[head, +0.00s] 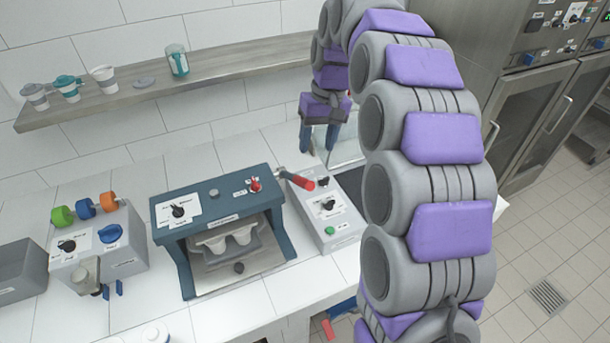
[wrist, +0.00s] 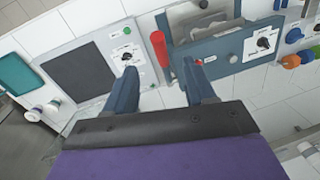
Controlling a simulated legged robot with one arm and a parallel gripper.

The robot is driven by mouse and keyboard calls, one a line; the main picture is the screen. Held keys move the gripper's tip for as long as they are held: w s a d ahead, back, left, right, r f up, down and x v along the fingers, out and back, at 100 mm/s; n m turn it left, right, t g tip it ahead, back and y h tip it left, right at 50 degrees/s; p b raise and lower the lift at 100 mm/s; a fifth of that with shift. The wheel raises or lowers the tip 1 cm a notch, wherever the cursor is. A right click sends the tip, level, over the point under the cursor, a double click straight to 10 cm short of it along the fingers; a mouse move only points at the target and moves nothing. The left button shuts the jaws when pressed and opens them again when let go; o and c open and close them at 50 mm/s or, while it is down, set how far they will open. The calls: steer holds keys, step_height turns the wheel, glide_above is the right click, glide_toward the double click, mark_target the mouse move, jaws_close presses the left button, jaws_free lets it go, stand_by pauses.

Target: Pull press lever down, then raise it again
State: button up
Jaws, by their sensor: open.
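The press (head: 222,222) is a dark blue frame with a dial, a red knob and a grey double-spout part inside; it also shows upside down in the wrist view (wrist: 228,50). Its lever has a red handle (head: 299,180) sticking out from the right side. My gripper (head: 318,150) is open and empty, behind and above the handle in the head view. In the wrist view the red handle (wrist: 161,48) appears between and just beyond my open fingertips (wrist: 161,68). I see no contact with it.
A grey control box (head: 328,215) with a dial and green button stands right of the press. A dispenser (head: 98,250) with coloured knobs stands left. A wall shelf (head: 200,73) holds several cups behind. My arm hides much of the counter's right side.

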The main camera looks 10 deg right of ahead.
mark_target(305, 184)
steer(key=a+f, duration=0.1)
steer(key=f, duration=0.4)
steer(key=w+f, duration=0.1)
steer(key=f, duration=0.5)
steer(key=w+a+f+p, duration=0.1)
steer(key=f, duration=0.4)
steer(key=shift+a+f, duration=0.3)
jaws_close()
